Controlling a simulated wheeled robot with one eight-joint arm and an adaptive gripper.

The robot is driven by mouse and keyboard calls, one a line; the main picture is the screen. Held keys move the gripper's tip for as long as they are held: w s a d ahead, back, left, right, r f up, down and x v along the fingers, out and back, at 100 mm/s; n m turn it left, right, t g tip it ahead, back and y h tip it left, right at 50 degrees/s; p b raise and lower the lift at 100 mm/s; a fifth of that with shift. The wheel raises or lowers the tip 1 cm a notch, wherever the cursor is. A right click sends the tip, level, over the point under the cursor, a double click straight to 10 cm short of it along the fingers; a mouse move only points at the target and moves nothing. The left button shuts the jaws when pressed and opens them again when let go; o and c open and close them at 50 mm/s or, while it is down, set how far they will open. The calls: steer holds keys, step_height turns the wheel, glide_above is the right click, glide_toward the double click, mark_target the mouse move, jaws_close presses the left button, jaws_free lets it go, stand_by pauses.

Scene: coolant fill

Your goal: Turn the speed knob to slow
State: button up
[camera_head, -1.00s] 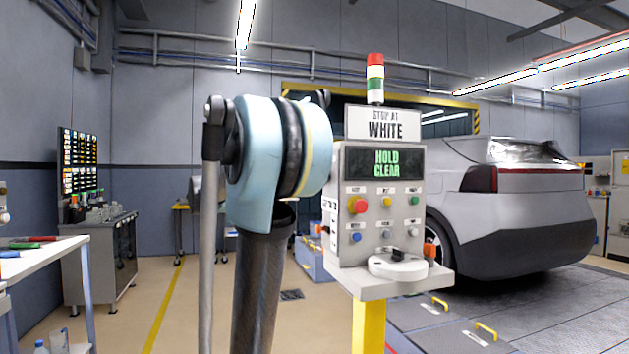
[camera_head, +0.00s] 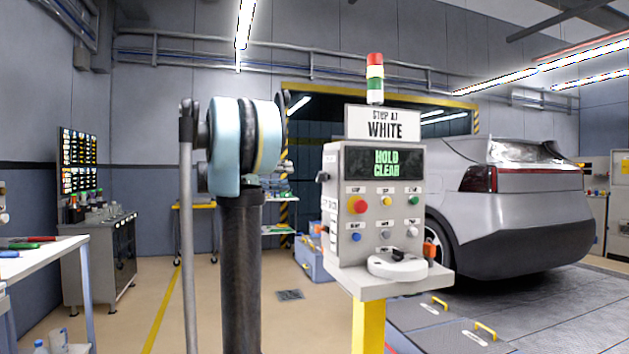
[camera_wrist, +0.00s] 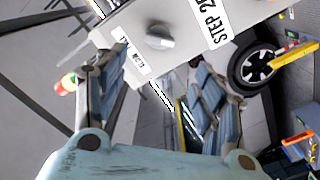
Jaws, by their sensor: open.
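A grey round knob with a raised grip bar (camera_wrist: 159,37) sits on a pale panel in the wrist view.
The box's front has a red button (camera_head: 357,204) and several smaller buttons, with a white round fixture (camera_head: 398,266) on its shelf. A stack light (camera_head: 375,80) stands on top. A grey car (camera_head: 520,215) is behind right. A workbench (camera_head: 45,250) is at left.

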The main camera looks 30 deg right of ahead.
mark_target(318, 176)
steer(key=x, duration=1.3)
steer(key=shift+w, duration=0.1)
steer(key=shift+c, duration=0.3)
steer(key=c, duration=1)
steer(key=shift+a, duration=0.15)
